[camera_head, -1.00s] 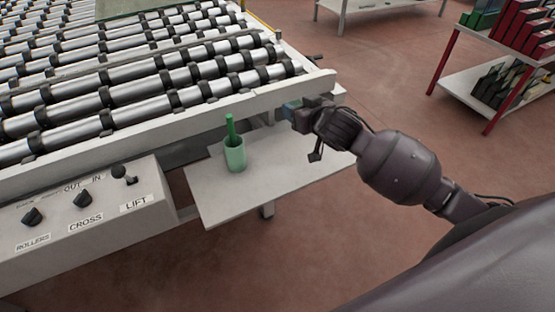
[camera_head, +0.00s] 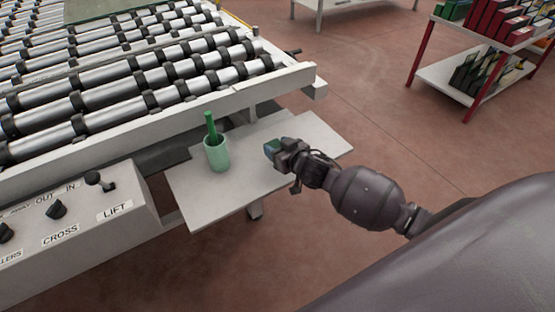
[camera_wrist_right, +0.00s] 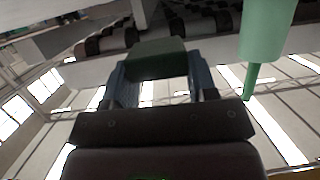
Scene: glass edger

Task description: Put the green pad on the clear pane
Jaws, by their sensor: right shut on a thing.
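My right gripper (camera_head: 273,150) is shut on the green pad (camera_wrist_right: 155,58), a small dark green block gripped between the two bluish fingers in the right wrist view. In the head view the pad (camera_head: 271,146) is a small patch at the fingertips, over the grey side shelf and right of the cup. A greenish flat sheet (camera_head: 95,8), which may be the clear pane, lies on the rollers at the top edge, mostly cut off. My left gripper is not in view.
A pale green cup (camera_head: 217,155) holding a green-handled tool (camera_head: 210,125) stands on the side shelf (camera_head: 205,205). A white beam (camera_head: 150,132) edges the roller table (camera_head: 130,90). A control box (camera_head: 75,225) is at lower left. A red-posted rack (camera_head: 455,80) stands at far right.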

